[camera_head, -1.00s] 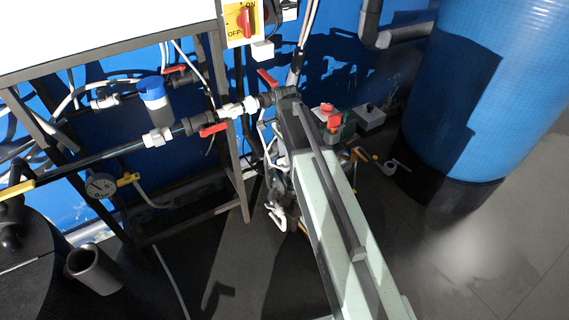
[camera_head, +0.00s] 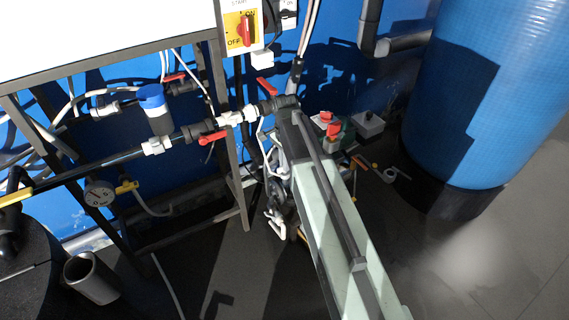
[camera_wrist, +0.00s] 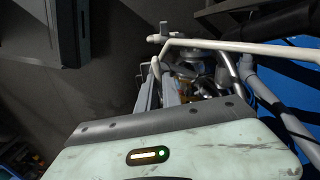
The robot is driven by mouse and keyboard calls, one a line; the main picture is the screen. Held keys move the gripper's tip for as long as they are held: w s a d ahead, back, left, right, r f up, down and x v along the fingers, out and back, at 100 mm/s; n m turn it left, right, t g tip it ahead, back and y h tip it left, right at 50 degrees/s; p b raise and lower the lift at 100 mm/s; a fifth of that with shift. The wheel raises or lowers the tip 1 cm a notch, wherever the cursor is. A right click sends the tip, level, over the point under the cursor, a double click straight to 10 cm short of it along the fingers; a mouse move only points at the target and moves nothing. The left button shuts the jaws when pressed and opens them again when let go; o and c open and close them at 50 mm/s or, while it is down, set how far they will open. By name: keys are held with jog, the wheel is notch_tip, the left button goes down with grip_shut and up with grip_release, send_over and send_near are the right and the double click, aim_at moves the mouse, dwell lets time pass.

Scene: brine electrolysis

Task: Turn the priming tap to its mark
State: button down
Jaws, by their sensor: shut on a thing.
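My gripper (camera_wrist: 165,88) shows in the wrist view as grey fingers beyond its pale green housing. It is shut on a small part at the pale pipework, which I take to be the priming tap; the housing and fingers hide most of that part. A pale bent pipe (camera_wrist: 235,46) crosses just beyond the fingertips. In the head view my arm covers the gripper, and the tap cannot be made out. White fittings (camera_head: 275,220) show low beside the arm. No mark for the tap can be made out in either view.
Red-handled valves (camera_head: 212,137) sit on the pipe run left of my arm. A dark frame (camera_head: 240,185) with a pressure gauge (camera_head: 98,192) stands there. Red-topped parts (camera_head: 332,130) are close right of the arm. A large blue tank (camera_head: 465,100) stands at right, with clear floor before it.

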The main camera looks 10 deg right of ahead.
jog(key=n, duration=1.2)
jog(key=shift+n, duration=2.2)
jog(key=c, duration=1.5)
grip_release()
